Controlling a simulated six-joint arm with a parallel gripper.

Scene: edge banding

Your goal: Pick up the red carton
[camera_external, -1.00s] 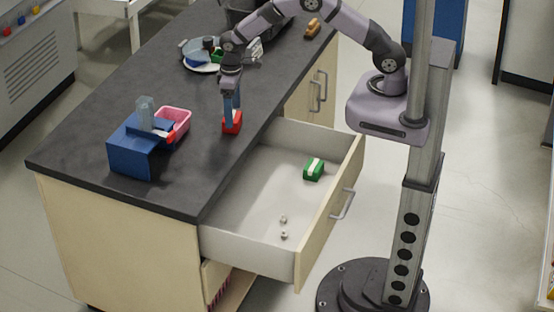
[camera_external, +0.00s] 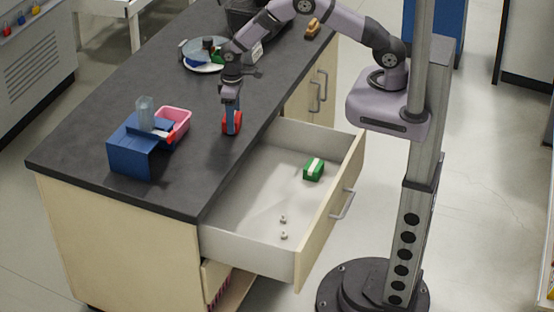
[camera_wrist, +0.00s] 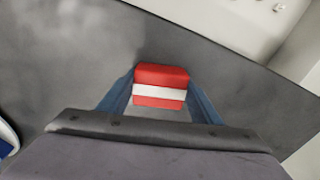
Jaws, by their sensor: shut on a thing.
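The red carton (camera_external: 237,122) is at the countertop's right side, near the edge above the open drawer. In the wrist view the carton (camera_wrist: 160,86) is red with a white band and sits between the two blue fingers. My gripper (camera_external: 232,124) points down and is shut on the carton, with a finger on either side of it. The fingers (camera_wrist: 158,98) also show in the wrist view. I cannot tell whether the carton's underside touches the counter.
An open drawer (camera_external: 255,228) holds a green carton (camera_external: 314,169) and two small pale items. To the left stand a blue box (camera_external: 131,155) with a clear cup (camera_external: 145,112) and a pink basket (camera_external: 178,122). A plate (camera_external: 197,66) with items lies behind. The counter's front middle is clear.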

